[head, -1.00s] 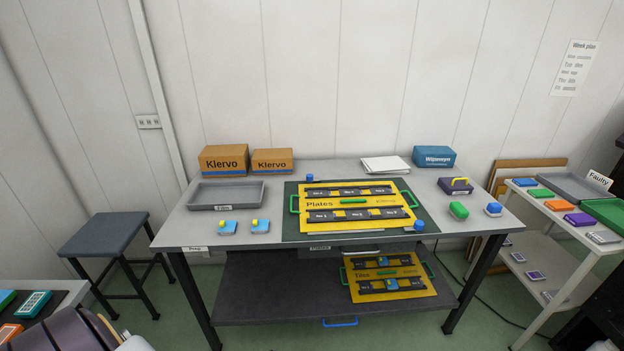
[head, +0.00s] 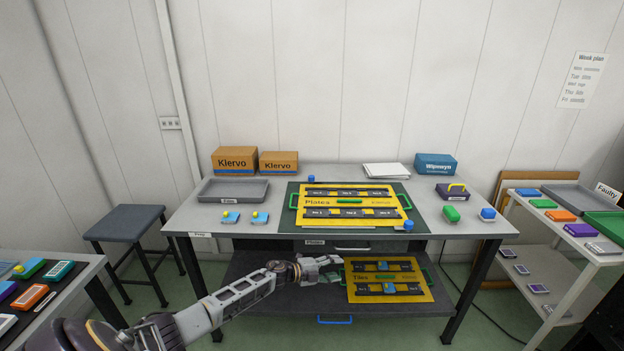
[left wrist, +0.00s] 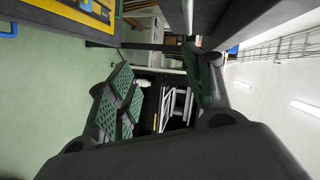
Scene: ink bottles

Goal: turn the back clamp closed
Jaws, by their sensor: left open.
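A yellow Plates board (head: 300,210) lies on a dark green mat (head: 425,212) on the grey table. A small blue knob (head: 311,179) stands at the mat's back edge, and another blue knob (head: 408,225) stands at the front right. These look like the back and front clamps; their turn position is too small to tell. My left gripper (head: 332,268) is open and empty, in front of the table and below its top, beside the lower shelf's yellow Tiles board (head: 427,297). Its green-padded fingers (left wrist: 163,82) are spread in the left wrist view. My right gripper is out of view.
The table's front edge (head: 225,234) lies above my left gripper. A grey tray (head: 232,197), Klervo boxes (head: 235,160), a blue box (head: 435,164) and several small blocks stand around the mat. A stool (head: 128,222) is at left, a white rack (head: 548,240) at right.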

